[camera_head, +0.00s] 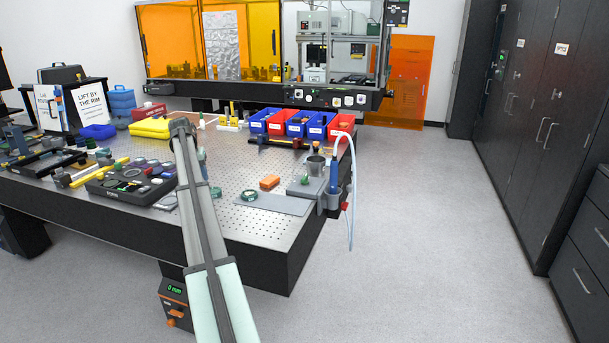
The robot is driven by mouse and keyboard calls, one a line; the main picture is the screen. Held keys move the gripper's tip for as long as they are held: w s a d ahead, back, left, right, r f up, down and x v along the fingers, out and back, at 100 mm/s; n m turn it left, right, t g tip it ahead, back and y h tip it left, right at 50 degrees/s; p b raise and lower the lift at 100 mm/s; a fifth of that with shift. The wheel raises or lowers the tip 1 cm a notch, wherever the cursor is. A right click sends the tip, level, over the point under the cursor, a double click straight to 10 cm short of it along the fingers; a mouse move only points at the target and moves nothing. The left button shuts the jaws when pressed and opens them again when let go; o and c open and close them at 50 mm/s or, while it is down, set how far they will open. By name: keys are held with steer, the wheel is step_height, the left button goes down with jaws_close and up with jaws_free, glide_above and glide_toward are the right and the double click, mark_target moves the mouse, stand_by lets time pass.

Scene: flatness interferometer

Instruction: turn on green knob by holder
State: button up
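A small green round piece (305,180), which looks like a knob, sits on a low grey box (311,189) near the table's right corner. A grey holder (329,202) with a blue upright item (333,177) is fixed at the table edge just right of that box. The knob is too small to tell its setting. My arm reaches up from the bottom across the table; its far end, around my gripper (183,127), is left of and well apart from the knob. Its fingers cannot be made out.
A metal cup (315,165) stands behind the grey box, and a pale hose (352,190) hangs off the corner. Red and blue bins (298,126) stand behind. Floor (430,240) to the right is clear.

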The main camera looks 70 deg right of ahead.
steer(key=s+d+r+m+y, duration=0.1)
steer(key=s+d+r+m, duration=0.15)
steer(key=s+d, duration=0.55)
steer(key=s+d+r+m+y, duration=0.1)
steer(key=s+d+r, duration=0.2)
steer(key=s+d, duration=0.55)
step_height(320, 180, up, 3)
steer(key=m, duration=0.2)
glide_above(305, 176)
steer(key=shift+y, duration=0.4)
step_height(305, 176, down, 13)
steer(key=shift+d, duration=0.1)
steer(key=shift+c, duration=0.2)
jaws_close()
